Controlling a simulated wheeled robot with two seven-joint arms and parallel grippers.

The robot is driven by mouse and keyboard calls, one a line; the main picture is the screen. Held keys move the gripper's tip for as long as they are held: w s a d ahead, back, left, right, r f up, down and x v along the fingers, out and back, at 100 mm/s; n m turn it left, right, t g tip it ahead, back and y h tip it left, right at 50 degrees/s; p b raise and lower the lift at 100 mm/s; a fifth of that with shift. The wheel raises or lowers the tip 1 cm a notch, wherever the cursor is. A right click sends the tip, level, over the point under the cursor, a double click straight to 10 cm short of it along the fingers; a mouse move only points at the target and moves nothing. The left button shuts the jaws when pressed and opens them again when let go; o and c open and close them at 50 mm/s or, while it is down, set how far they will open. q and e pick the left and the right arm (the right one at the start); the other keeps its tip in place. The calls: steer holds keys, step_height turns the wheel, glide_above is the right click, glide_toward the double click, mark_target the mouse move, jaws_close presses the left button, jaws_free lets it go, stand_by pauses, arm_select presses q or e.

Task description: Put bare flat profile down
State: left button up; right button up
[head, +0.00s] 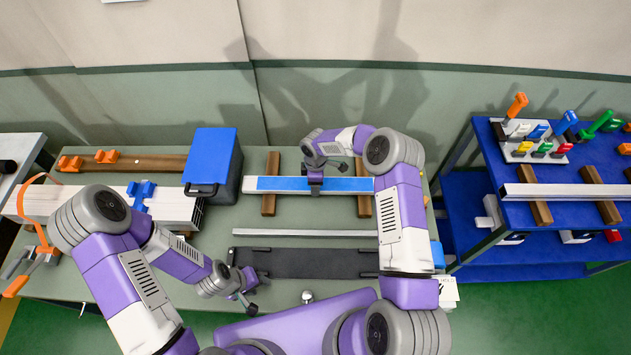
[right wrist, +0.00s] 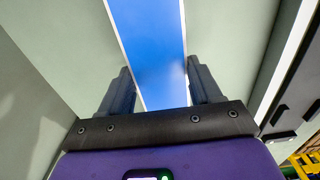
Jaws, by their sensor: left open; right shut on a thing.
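The flat profile (head: 268,184) is a long bar with a blue face and pale edges. In the head view it lies level across two wooden strips (head: 270,204); I cannot tell whether it touches them. My right gripper (head: 315,183) is shut on it near the middle, from above. In the right wrist view the blue face of the profile (right wrist: 150,45) runs between the two dark fingers of the right gripper (right wrist: 160,92). My left gripper (head: 248,297) is open and empty, low over the table's front part near the dark mat.
A blue-lidded box (head: 213,158) stands close to the profile's left end. A thin pale bar (head: 300,233) and a dark mat (head: 305,263) lie in front. White profiles (head: 95,203) are stacked at left. A blue cart (head: 520,210) with coloured tools stands at right.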

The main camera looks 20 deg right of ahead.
steer(key=shift+f+b, duration=0.45)
steer(key=shift+b, duration=0.1)
steer(key=o, duration=1.4)
steer(key=shift+r+p, duration=0.5)
steer(key=shift+p, duration=0.1)
step_height(320, 180, up, 12)
steer(key=shift+b, duration=0.35)
